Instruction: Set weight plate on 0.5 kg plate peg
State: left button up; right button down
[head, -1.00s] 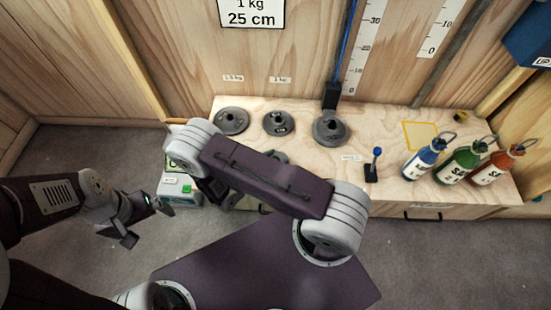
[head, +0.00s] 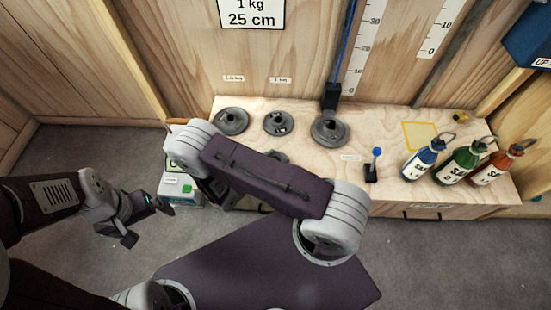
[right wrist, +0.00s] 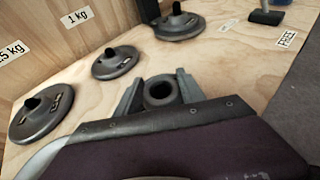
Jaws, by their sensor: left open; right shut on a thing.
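In the right wrist view my right gripper (right wrist: 160,88) is shut on a dark grey hub with a round hole, seen between the fingers. It looks like the weight plate's centre; the rest is hidden by the gripper. In the head view the edge of a grey plate (head: 277,157) shows behind my right arm. Two grey plates, on the left (head: 231,121) and middle (head: 279,122), lie below small labels with dark pegs through them. The wrist labels read "1 kg" and partly ".5 kg". I cannot make out a 0.5 kg peg. My left gripper (head: 148,222) is open and empty, left of the bench.
A third plate (head: 330,130) sits on the wooden bench (head: 400,195), below a black block (head: 332,95) on a blue line. A blue-knobbed lever (head: 374,165) and blue, green and red bottles (head: 463,162) stand right. A small box (head: 180,190) is near my left gripper.

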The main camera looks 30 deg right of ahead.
jog(key=shift+f+b, duration=0.45)
jog(key=shift+f, duration=0.15)
jog(key=c, duration=1)
grip_release()
jog(key=shift+s+a+r, duration=0.15)
jog(key=shift+a+r, duration=0.15)
jog(key=shift+a, duration=0.2)
jog(key=p+v, duration=0.1)
jog(key=v, duration=0.3)
jog(key=shift+p, duration=0.4)
jog(key=shift+p+v, duration=0.55)
jog(key=shift+v, duration=2.45)
jog(key=shift+d, duration=0.1)
